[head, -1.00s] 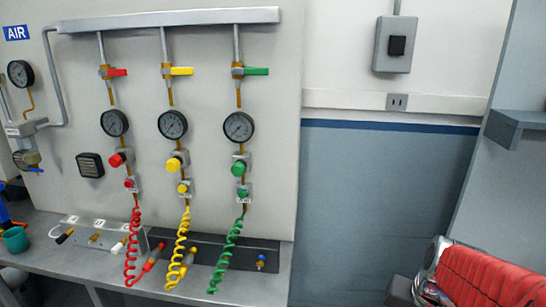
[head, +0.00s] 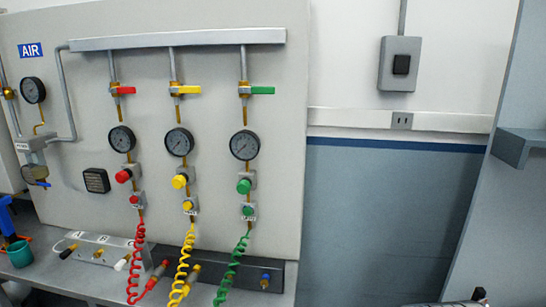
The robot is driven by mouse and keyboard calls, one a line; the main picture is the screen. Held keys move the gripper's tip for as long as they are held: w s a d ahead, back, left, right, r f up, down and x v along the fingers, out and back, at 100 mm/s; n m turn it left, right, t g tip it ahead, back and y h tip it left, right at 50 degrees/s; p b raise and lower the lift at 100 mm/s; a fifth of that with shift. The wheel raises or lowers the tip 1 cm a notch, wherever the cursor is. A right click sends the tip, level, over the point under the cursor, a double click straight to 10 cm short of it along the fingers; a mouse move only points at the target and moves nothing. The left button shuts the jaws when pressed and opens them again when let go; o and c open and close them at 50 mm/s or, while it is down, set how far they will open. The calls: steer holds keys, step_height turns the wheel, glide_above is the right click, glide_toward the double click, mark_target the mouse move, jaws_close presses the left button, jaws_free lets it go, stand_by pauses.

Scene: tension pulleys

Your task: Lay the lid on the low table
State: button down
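No lid shows in the head view that I can make out. I see no table that I can identify as the low table; a grey bench (head: 95,284) runs under the wall panel at the lower left. My gripper is not in view. The top of a dark and shiny metal object (head: 478,297) shows at the bottom right edge, and most of it is cut off.
An air panel (head: 80,120) with gauges and red, yellow and green valves stands behind the bench. Red, yellow and green (head: 229,270) coiled hoses hang onto it. A teal cup (head: 20,253) stands at left. A grey shelf (head: 522,147) juts out at right.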

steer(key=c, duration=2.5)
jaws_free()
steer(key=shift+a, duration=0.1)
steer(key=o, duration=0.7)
